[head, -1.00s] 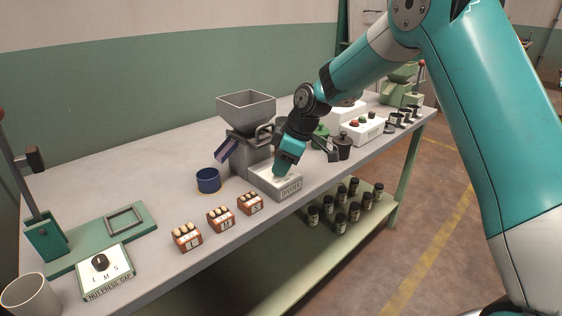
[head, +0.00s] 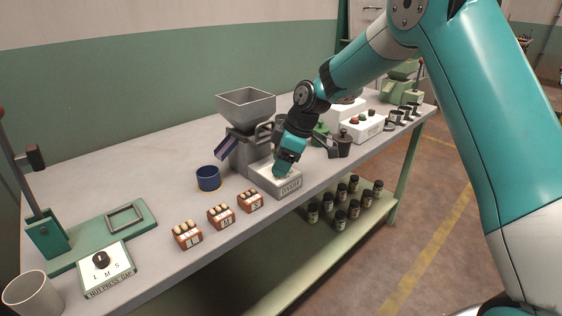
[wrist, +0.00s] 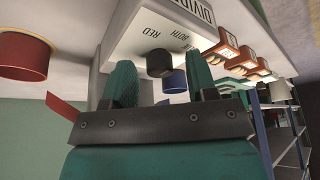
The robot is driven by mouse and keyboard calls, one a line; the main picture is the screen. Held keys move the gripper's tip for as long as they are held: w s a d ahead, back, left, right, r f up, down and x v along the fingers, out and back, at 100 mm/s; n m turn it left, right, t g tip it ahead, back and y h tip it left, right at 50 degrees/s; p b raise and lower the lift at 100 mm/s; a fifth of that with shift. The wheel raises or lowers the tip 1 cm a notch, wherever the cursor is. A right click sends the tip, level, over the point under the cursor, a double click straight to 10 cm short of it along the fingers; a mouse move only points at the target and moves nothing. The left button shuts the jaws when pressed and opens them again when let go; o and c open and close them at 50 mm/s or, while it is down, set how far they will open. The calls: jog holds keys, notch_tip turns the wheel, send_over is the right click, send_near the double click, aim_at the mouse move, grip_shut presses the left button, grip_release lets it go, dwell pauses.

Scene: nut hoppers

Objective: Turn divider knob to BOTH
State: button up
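The divider box (head: 288,188) is a white block with a DIVIDER label, below the grey hopper (head: 246,103). In the wrist view the divider panel (wrist: 125,35) shows upside down, with the words BOTH and RED readable. The black divider knob (wrist: 159,63) stands out from this panel. My gripper (wrist: 161,70) is open, with one green finger on each side of the knob and a gap visible on both sides. In the head view my gripper (head: 284,168) is over the box and hides the knob. I cannot tell which way the knob points.
A blue cup (head: 208,178) stands left of the box. Small labelled nut crates (head: 221,217) line the front edge. A dark pot (head: 341,144) and a white button box (head: 362,130) stand to the right.

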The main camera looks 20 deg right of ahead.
jog(key=p+v, duration=0.1)
jog(key=v, duration=1.6)
jog(key=shift+r+p, duration=0.2)
jog(key=shift+p, duration=0.1)
jog(key=shift+s, duration=0.1)
jog(key=s+a+r+m+p, duration=0.2)
jog(key=s+a+r+p, duration=0.1)
jog(key=s+a+r, duration=0.4)
jog(key=s+a+m+p, duration=0.2)
jog(key=s+p, duration=0.1)
jog(key=s, duration=0.9)
jog(key=s+a+f+m+g+p, duration=0.1)
jog(key=s+a+m+p, duration=0.1)
jog(key=s, duration=1.1)
jog(key=shift+a+m+g+p, duration=0.3)
jog(key=shift+m+p, duration=0.1)
jog(key=shift+p, duration=0.15)
jog(key=shift+d, duration=0.1)
